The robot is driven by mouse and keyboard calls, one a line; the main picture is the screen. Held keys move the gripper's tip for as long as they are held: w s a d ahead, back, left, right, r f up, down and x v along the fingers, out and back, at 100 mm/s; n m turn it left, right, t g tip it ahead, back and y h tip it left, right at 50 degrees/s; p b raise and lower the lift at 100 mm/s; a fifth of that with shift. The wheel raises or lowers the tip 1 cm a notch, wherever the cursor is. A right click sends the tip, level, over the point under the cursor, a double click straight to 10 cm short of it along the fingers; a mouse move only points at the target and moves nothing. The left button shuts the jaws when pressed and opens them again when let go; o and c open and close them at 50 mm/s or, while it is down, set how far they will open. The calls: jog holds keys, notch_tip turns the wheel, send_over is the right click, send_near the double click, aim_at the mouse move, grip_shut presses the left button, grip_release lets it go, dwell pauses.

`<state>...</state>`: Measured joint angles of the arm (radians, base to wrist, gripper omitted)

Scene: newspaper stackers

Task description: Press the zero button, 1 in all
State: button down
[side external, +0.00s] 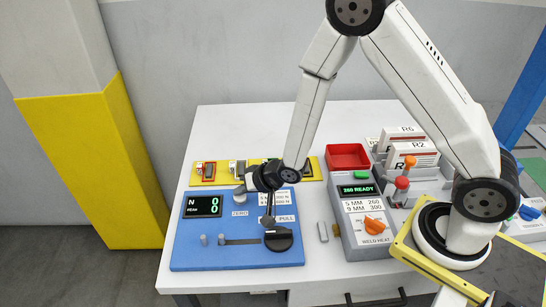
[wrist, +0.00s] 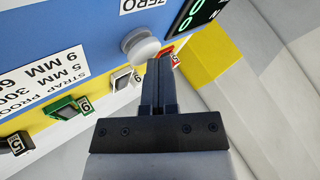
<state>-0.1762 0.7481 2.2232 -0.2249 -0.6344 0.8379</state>
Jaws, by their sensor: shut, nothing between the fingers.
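The zero button is a round pale grey knob (side external: 240,198) on the blue tester panel (side external: 190,256), just above its ZERO label (side external: 240,212) in the side view. In the wrist view the button (wrist: 141,48) stands beside my fingertips, under the ZERO label (wrist: 134,4). My gripper (wrist: 157,66) is shut with nothing in it. Its tips look close to the button's edge; I cannot tell whether they touch it. In the side view my dark wrist hides part of the area around the button. The display (side external: 203,207) reads N 0 and a second 0.
Yellow strips with small coloured clips (side external: 205,171) lie behind the panel. A red tray (side external: 347,157) and a grey weld heat box (side external: 367,228) stand to the right. The table's left edge is clear.

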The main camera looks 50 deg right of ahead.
aim_at(243, 197)
dwell(0.5)
jog(key=shift+r, duration=0.8)
jog(key=shift+r, duration=0.1)
jog(key=shift+r, duration=2.45)
jog(key=s+d+r+n+g+h, duration=0.1)
jog(key=s+d+r+n+g, duration=0.1)
jog(key=s+d, duration=0.3)
jog(key=s+d+r+n+g+h, duration=0.2)
jog(key=s+d+r+g, duration=0.1)
jog(key=s, duration=0.7)
jog(key=shift+s+d+n+g, duration=0.3)
jog(key=shift+d+n+g, duration=0.15)
jog(key=shift+d, duration=0.65)
